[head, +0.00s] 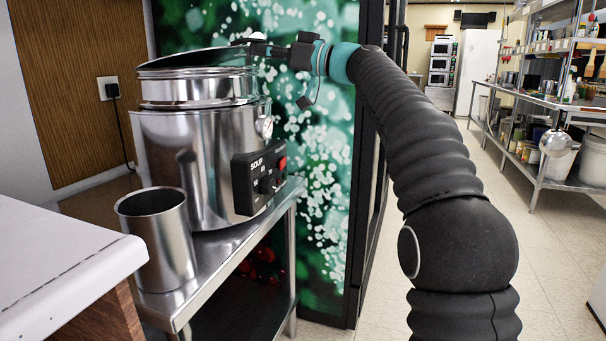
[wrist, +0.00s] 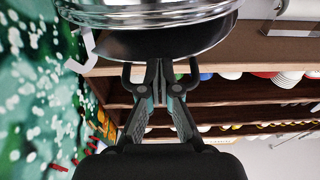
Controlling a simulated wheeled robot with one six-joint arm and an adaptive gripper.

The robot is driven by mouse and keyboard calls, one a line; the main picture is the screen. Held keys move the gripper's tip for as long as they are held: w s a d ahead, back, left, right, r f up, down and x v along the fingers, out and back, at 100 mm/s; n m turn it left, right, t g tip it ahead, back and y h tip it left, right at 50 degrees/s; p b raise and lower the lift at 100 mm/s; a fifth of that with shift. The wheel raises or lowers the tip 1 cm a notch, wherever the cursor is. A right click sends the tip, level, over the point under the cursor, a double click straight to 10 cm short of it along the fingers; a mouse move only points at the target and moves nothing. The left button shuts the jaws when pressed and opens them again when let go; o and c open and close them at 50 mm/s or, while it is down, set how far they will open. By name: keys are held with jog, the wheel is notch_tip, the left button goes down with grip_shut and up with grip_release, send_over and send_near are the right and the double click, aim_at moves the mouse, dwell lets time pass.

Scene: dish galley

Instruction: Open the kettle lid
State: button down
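The soup kettle (head: 190,150) is a shiny steel pot on a steel side table, with a black control panel on its front right. Its lid (head: 190,62) is a dark, glossy disc over the top and slopes up toward the right. My gripper (head: 262,47) reaches in from the right at the lid's right edge. In the wrist view, the fingers (wrist: 159,72) are close together, with their tips at the edge of the dark lid (wrist: 150,44). They look shut on this edge, though the tips are partly hidden. The kettle's chrome rim (wrist: 150,10) shows beyond them.
An open steel canister (head: 157,235) stands at the kettle's front left on the steel table (head: 240,240). A white counter (head: 60,265) is at the near left. A green patterned panel (head: 318,170) stands behind. The floor aisle (head: 500,240) at right is clear.

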jog(key=shift+a+r+p, duration=0.3)
jog(key=shift+r+p, duration=0.1)
jog(key=shift+r, duration=0.3)
jog(key=shift+w+a+r+p, duration=0.2)
jog(key=shift+a+r+p, duration=0.15)
jog(key=shift+r+p, duration=0.3)
jog(key=shift+w+a+r+p, duration=0.15)
jog(key=shift+a+r+p, duration=0.2)
jog(key=shift+r+p, duration=0.25)
jog(key=shift+w+a+r+p, duration=0.25)
jog(key=shift+a+r+p, duration=0.5)
jog(key=shift+r+p, duration=0.25)
jog(key=shift+a, duration=0.3)
jog(key=shift+w+d+r, duration=0.1)
